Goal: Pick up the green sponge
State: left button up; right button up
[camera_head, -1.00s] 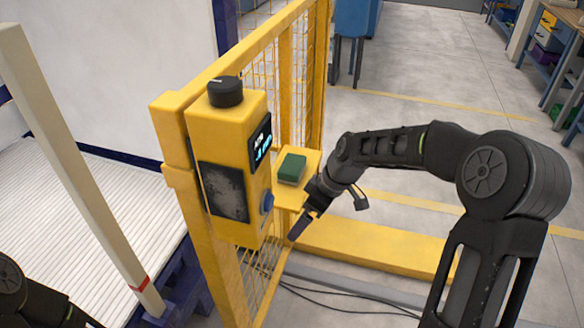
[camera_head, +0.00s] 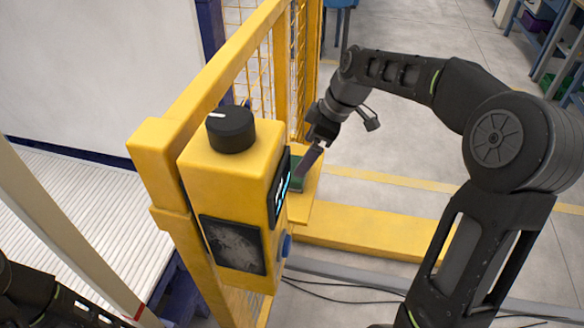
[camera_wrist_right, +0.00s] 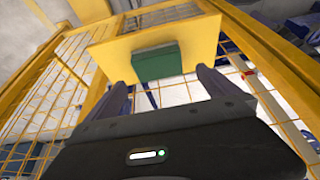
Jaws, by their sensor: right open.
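The green sponge (camera_head: 297,179) sits on a small yellow shelf (camera_head: 304,210) behind the control box. In the head view it is mostly hidden by the control box and my right gripper's finger. In the right wrist view the sponge (camera_wrist_right: 157,63) shows whole as a green block on the yellow shelf (camera_wrist_right: 203,40). My right gripper (camera_head: 309,166) is over the shelf at the sponge, open and empty. In the wrist view its two fingers stand apart, one toward each side of the sponge. I cannot tell whether they touch it. My left gripper is out of view.
The yellow control box (camera_head: 232,175) with a black knob (camera_head: 231,128) stands close on the left of the shelf. Yellow mesh fencing (camera_head: 252,60) runs behind it. A yellow floor beam (camera_head: 375,232) and dark cables lie below. Open floor is on the right.

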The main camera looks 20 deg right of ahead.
jog(key=shift+x, duration=1.35)
jog(key=shift+w, duration=0.1)
jog(key=shift+p+x, duration=0.65)
jog(key=shift+x, duration=2)
jog(key=shift+d, duration=0.15)
jog(key=c, duration=1.2)
jog(key=shift+o, duration=0.2)
jog(key=shift+r, duration=0.1)
notch_tip(320, 180, up, 10)
jog(key=shift+f+b, duration=0.1)
jog(key=shift+b, duration=0.3)
